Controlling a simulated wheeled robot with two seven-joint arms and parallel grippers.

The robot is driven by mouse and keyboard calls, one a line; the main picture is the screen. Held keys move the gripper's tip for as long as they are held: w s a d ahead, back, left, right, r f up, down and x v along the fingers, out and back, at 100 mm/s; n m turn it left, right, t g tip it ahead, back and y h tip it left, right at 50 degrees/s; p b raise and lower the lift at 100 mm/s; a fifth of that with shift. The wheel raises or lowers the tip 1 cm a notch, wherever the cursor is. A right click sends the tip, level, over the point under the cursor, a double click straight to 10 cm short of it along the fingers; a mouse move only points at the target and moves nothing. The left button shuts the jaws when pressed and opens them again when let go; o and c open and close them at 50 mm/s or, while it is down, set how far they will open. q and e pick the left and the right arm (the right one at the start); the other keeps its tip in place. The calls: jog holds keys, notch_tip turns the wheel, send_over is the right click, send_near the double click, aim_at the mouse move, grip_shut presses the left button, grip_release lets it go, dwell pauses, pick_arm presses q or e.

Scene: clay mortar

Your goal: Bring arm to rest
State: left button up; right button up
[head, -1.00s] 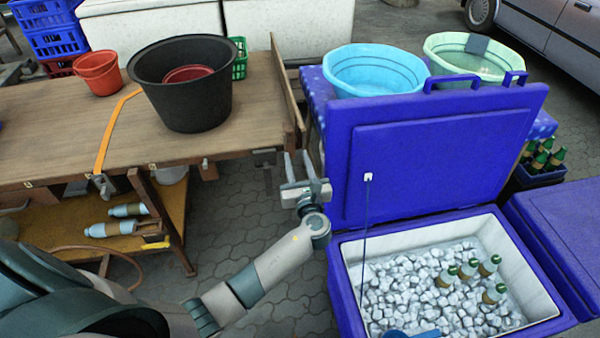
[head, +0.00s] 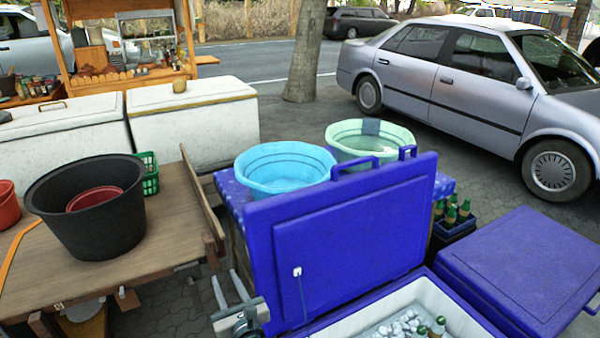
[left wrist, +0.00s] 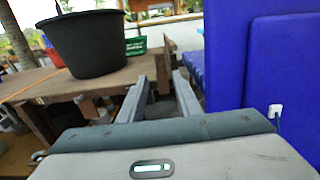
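My left gripper (head: 228,284) shows at the bottom of the head view, just left of the raised blue cooler lid (head: 340,250). Its two grey fingers point away from me with a gap between them. In the left wrist view the gripper (left wrist: 160,85) is open, with nothing between the fingers. The wooden table (left wrist: 75,92) is to its left and the blue lid (left wrist: 255,60) to its right. My right gripper is in neither view.
A black tub (head: 92,215) stands on the wooden table (head: 160,255). Blue (head: 280,170) and green (head: 370,140) basins stand behind the lid. The open cooler (head: 415,290) holds ice and bottles. A closed blue cooler (head: 520,260) is at right. Paving between table and lid looks clear.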

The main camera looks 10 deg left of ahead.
pick_arm(q)
jog(key=s+d+f+n+g+h, duration=0.2)
jog(key=s+f+n+h, duration=0.15)
jog(key=f, duration=0.65)
jog(key=s+d+f+n+g+h, duration=0.15)
jog(key=s+f, duration=0.25)
jog(key=f, duration=0.6)
jog(key=s+d+f+n+g+h, duration=0.1)
jog(key=s+d+f+n+h, duration=0.15)
jog(key=f, duration=0.85)
jog(key=s+d+f+n+g+h, duration=0.1)
jog(key=s+d+f+n+h, duration=0.1)
jog(key=s+f+n, duration=0.7)
jog(key=s+d+f+n+g+h, duration=0.2)
jog(key=s+f+n, duration=0.7)
jog(key=s, duration=1.1)
jog(key=shift+d+f+h, duration=0.25)
jog(key=shift+d+h, duration=0.25)
jog(key=shift+h, duration=0.05)
jog(key=shift+w+n+g, duration=0.1)
jog(key=shift+n+g, duration=0.15)
